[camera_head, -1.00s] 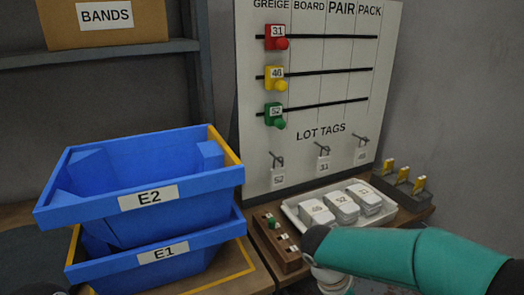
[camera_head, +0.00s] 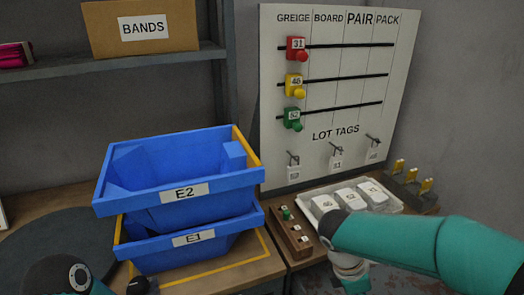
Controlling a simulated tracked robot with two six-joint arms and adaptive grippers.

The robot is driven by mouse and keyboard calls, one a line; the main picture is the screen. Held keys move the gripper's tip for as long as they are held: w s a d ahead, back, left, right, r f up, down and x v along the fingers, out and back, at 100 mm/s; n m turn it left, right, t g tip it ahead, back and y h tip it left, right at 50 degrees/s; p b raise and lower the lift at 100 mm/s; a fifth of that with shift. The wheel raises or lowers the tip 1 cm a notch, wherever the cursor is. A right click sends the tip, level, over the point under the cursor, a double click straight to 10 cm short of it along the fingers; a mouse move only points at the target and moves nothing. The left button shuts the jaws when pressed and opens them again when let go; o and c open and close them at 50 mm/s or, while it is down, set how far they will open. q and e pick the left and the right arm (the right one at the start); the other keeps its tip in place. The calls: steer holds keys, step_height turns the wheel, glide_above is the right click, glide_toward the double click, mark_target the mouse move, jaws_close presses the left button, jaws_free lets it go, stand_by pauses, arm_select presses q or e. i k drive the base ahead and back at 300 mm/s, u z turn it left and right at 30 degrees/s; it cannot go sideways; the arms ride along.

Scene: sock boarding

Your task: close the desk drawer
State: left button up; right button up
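The desk drawer cannot be made out in this view. The wooden desk top (camera_head: 285,262) shows at the lower middle, with its front edge partly hidden by my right arm. My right arm, teal with a dark joint and a pale wrist, comes in from the right and bends down in front of the white tray; its gripper is out of the picture below. Part of my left arm shows at the bottom left, teal and dark, in front of the blue bins; I cannot make out its fingertips.
Blue bins E2 (camera_head: 184,192) and E1 (camera_head: 193,239) stand stacked on the desk. A wooden block with pegs (camera_head: 290,232), a white tray (camera_head: 309,211) and a yellow-pegged rack (camera_head: 412,190) lie to the right. The tag board (camera_head: 340,95) stands behind. A shelf holds the BANDS box (camera_head: 143,27).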

mark_target(313, 279)
steer(key=z, duration=0.05)
steer(key=k, duration=0.85)
